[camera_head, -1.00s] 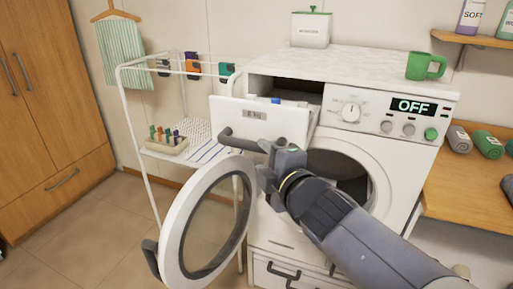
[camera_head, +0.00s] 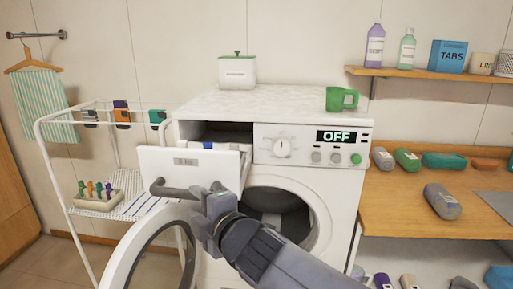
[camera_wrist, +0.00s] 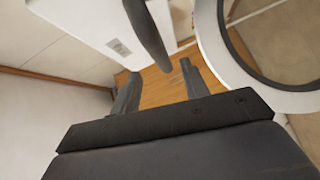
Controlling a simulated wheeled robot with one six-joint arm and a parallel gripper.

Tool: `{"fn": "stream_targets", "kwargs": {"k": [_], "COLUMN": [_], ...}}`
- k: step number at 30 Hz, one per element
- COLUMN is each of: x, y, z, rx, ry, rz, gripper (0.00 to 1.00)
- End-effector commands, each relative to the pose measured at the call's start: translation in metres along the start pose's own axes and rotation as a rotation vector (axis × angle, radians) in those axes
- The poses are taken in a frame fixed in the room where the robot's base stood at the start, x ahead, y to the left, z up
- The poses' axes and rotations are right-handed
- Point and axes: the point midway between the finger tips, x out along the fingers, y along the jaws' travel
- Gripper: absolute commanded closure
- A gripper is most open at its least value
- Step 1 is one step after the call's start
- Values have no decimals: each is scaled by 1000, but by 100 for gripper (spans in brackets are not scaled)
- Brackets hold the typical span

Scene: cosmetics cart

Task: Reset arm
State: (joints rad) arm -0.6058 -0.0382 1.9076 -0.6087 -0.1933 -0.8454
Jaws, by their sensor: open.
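My gripper (camera_head: 206,191) is open and empty in front of the washing machine (camera_head: 330,198). It sits by the right end of the dark handle (camera_head: 175,190) of the pulled-out detergent drawer (camera_head: 200,163). In the wrist view, the two fingers of my gripper (camera_wrist: 160,73) stand apart with nothing between them. There the drawer handle (camera_wrist: 148,36) hangs just beyond the fingertips; I cannot tell whether they touch. My forearm hides part of the machine's front.
The round door (camera_head: 128,250) stands open below my gripper; its rim also shows in the wrist view (camera_wrist: 212,45). A drying rack (camera_head: 60,160) stands left. A green mug (camera_head: 341,99) and white canister (camera_head: 237,72) are on top. A wooden bench (camera_head: 400,210) with several bottles is right.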

Motion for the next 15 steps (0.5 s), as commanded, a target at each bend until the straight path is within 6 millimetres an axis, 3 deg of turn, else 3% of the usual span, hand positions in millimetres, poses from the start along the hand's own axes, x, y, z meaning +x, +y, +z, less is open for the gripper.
{"fn": "stream_targets", "kwargs": {"k": [9,15], "x": [51,72], "y": [-2,-1], "z": [0,0], "rx": [-1,-2], "ry": [0,0], "rz": [-2,-2], "gripper": [57,57]}}
